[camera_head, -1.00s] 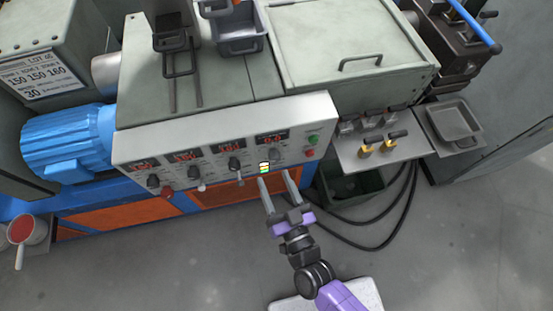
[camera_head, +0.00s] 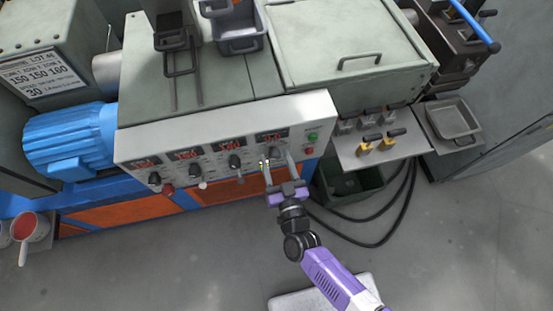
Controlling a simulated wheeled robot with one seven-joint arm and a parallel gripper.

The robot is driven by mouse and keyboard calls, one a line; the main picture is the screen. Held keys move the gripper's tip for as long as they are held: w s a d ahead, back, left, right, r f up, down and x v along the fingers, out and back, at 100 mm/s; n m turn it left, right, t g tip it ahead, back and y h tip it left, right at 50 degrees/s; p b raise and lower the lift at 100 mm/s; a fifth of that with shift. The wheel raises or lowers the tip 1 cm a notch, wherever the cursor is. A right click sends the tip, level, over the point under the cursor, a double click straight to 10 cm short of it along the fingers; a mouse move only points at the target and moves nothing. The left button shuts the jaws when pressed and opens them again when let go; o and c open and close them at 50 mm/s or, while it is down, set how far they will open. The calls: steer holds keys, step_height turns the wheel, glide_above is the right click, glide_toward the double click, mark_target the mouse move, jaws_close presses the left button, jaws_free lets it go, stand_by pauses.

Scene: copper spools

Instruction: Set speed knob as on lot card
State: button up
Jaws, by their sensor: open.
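The lot card (camera_head: 42,76) is on the grey cabinet at the upper left. Its large figures read 150 150 160 with 30 below; the smaller print is too small to read. The control panel (camera_head: 225,112) has several red displays with knobs below. The rightmost knob (camera_head: 275,153), below the rightmost display (camera_head: 271,136), appears to be the speed knob; its label is unreadable. My gripper (camera_head: 277,161) is open, its fingers pointing up at the panel on either side of this knob. I cannot tell whether they touch it.
A green button (camera_head: 312,137) and a red button (camera_head: 309,151) sit just right of my gripper. Yellow-based handles (camera_head: 364,147) stand on a shelf to the right. A dark bin (camera_head: 350,190) and black cables lie below.

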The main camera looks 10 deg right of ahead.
jaws_close()
steer(key=shift+f+m+b, duration=0.1)
steer(key=shift+m+b, duration=0.3)
steer(key=m+b, duration=0.2)
steer(key=m, duration=0.1)
steer(key=shift+f, duration=0.1)
steer(key=m+b, duration=0.3)
steer(key=m, duration=0.1)
steer(key=shift+m, duration=0.3)
steer(key=m+b, duration=0.3)
steer(key=m, duration=0.1)
steer(key=shift+a+m, duration=0.1)
steer(key=shift+m, duration=0.3)
steer(key=m+b, duration=0.1)
steer(key=m, duration=0.1)
steer(key=m+b, duration=0.1)
steer(key=m, duration=0.1)
steer(key=shift+r+m+h, duration=0.2)
steer(key=shift+m+h, duration=0.1)
steer(key=shift+m, duration=0.1)
steer(key=shift+b, duration=0.3)
